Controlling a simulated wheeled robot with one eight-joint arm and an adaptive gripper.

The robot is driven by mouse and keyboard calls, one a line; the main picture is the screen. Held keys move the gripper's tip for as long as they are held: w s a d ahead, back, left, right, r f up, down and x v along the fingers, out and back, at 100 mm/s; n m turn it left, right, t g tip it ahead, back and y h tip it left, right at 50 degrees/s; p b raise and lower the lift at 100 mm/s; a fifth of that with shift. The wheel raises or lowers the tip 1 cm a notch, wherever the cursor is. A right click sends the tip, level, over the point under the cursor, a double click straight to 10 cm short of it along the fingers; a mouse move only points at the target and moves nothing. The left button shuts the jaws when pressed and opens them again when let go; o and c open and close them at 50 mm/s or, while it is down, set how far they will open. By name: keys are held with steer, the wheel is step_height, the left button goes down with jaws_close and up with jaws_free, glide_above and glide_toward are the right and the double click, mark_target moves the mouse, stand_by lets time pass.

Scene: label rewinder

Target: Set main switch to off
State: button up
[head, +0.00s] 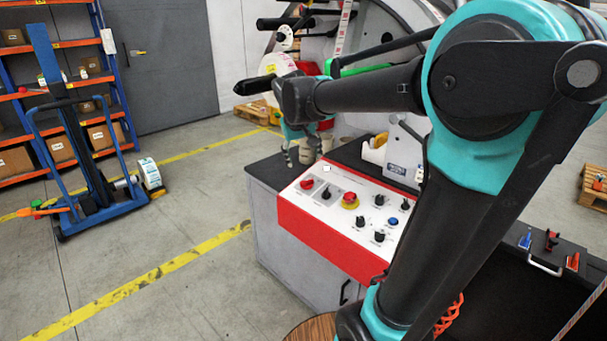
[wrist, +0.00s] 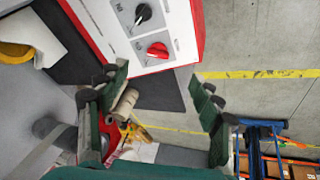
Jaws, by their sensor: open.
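The control panel (head: 320,220) has a white face with a red front edge. A red rotary knob (head: 307,184) sits at its left end, with a black rotary knob (head: 327,192) to its right. Their labels are too small to read, so I cannot tell for certain which is the main switch. In the wrist view the red knob (wrist: 157,50) lies beyond the open fingers, its grip roughly crosswise, with the black knob (wrist: 143,13) above it. My gripper (wrist: 162,88) is open and empty, apart from the panel. In the head view my gripper (head: 303,155) hangs behind the panel's left end.
A red and yellow emergency stop (head: 350,200) and several black knobs stand further right on the panel. A label roll (head: 376,150) is behind it. The floor between is clear.

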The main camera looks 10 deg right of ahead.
steer(key=w+r, duration=0.1)
glide_toward(306, 181)
steer(key=x, duration=0.9)
steer(key=shift+d+f, duration=0.1)
steer(key=c, duration=1.2)
